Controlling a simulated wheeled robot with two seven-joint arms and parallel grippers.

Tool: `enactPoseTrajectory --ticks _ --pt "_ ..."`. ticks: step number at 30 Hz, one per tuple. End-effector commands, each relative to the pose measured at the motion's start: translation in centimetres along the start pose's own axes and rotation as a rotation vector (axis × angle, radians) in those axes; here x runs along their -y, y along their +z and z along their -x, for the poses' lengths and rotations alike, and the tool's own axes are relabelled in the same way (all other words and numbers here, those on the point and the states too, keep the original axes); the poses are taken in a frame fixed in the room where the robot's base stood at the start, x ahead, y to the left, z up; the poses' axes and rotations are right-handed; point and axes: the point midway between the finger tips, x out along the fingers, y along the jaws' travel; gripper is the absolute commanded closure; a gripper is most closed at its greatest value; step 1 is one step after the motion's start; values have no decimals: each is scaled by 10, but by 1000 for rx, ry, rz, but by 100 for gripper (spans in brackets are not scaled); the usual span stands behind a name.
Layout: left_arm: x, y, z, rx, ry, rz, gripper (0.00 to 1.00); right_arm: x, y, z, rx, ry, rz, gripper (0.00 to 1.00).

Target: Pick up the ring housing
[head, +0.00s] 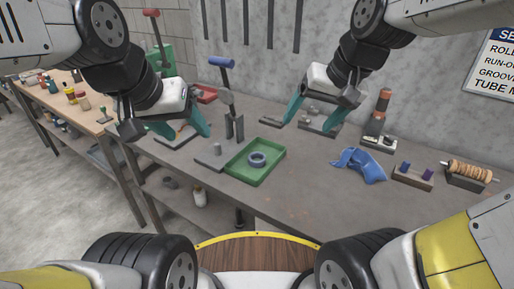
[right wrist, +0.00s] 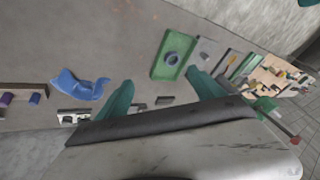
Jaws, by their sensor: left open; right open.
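The ring housing (head: 257,159) is a blue-grey ring lying in a green tray (head: 247,175) near the middle of the table. In the right wrist view the ring housing (right wrist: 172,58) lies in the same tray (right wrist: 161,72), beyond my fingers. My left gripper (head: 191,135) has its teal fingers apart, above the table to the left of the tray. My right gripper (head: 314,118) has its teal fingers apart, above the table behind and to the right of the tray. Both grippers are empty and away from the ring housing.
An upright tool with a blue handle (head: 222,62) stands behind the tray. A blue cloth (head: 359,164) lies right of it. A block with blue pegs (head: 412,177) and a spool holder (head: 467,176) stand at the right. The table (head: 300,192) is bare in front of the cloth.

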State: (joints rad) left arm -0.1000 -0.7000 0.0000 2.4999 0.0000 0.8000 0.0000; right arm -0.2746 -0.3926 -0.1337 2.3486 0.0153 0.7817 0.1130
Motion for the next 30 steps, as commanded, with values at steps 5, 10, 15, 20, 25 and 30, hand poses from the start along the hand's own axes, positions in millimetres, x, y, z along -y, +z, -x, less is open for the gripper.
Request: enactPoseTrajectory --ticks 5,10,15,20,25,30 --pt "0 0 0 0 0 0 41 14 -30 -46 102 13 -54 23" --pt "0 0 0 0 0 0 41 28 -51 -96 176 62 -99 23" --pt "0 0 0 0 0 0 41 41 -66 -150 227 143 -128 23" --pt "0 0 0 0 0 0 41 52 -74 -197 248 230 -138 23" --pt "0 0 0 0 0 0 41 58 -78 -227 249 294 -136 23" --pt "0 0 0 0 0 0 41 59 -78 -240 246 316 -138 23"
